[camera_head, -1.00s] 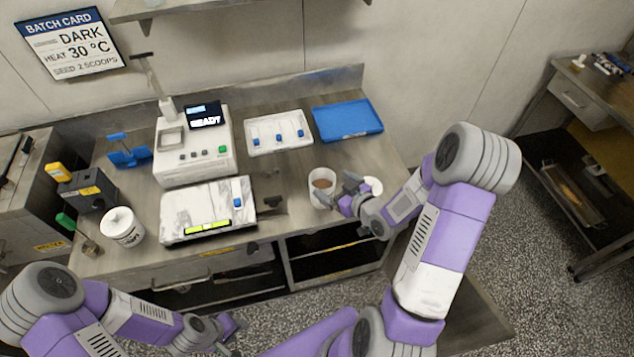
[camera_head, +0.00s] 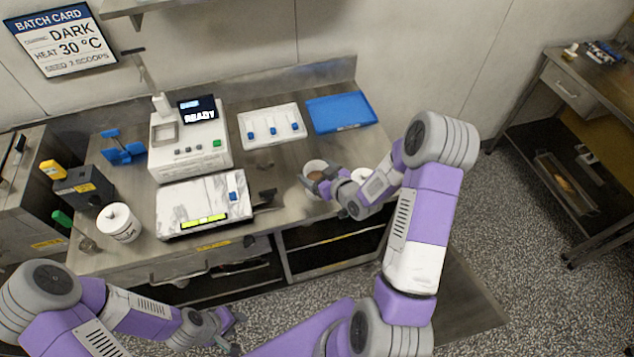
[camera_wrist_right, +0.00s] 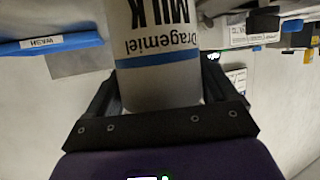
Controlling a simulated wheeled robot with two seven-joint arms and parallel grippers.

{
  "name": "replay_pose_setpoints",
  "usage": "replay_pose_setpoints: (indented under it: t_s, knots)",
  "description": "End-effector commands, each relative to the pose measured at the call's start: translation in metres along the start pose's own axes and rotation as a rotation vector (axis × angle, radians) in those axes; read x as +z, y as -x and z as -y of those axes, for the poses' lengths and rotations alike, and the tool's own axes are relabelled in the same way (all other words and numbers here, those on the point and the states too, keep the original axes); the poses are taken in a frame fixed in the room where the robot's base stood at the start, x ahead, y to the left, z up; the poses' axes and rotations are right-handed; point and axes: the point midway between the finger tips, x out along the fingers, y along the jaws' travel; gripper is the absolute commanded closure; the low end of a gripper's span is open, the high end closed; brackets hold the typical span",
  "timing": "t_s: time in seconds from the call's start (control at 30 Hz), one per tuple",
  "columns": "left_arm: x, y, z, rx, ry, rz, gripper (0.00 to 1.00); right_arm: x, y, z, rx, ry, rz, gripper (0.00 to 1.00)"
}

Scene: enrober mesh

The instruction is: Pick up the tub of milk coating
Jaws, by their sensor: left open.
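The tub of milk coating (camera_wrist_right: 160,75) fills the middle of the right wrist view, with "MILK" and a blue band on its white side. In the head view it appears as a white open tub with brown content (camera_head: 314,170) on the bench's right part. My right gripper (camera_head: 322,184) is at the tub, with one finger on each side of it (camera_wrist_right: 160,90). The fingers look close to its wall; I cannot tell whether they press on it. My left gripper (camera_head: 238,333) is open and empty, low in front of the bench.
Another white container (camera_head: 361,174) is partly hidden behind my right wrist. A lidded white tub (camera_head: 118,222) is at the left.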

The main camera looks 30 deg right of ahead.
Motion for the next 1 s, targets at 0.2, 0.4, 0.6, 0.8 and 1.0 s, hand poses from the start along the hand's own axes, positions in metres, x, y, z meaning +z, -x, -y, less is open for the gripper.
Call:
replay_pose_setpoints:
  t_s: [0.2,0.4,0.6,0.8,1.0]
  knots:
    - [0.000,0.000,0.000,0.000,0.000,0.000,0.57,0.000,0.000,0.000,0.000,0.000,0.001,0.70]
    - [0.000,0.000,0.000,0.000,0.000,0.000,0.57,-0.001,0.000,0.000,0.000,0.001,-0.002,0.84]
    - [0.000,0.001,0.000,0.000,0.000,0.000,0.57,-0.007,0.002,-0.001,0.001,0.003,-0.004,0.84]
    - [0.000,0.003,-0.001,0.000,0.000,0.000,0.57,-0.036,0.014,-0.002,0.002,0.004,-0.007,0.84]
    - [0.000,0.006,-0.002,0.000,0.000,0.000,0.57,-0.070,0.028,-0.003,0.002,0.004,-0.007,0.84]
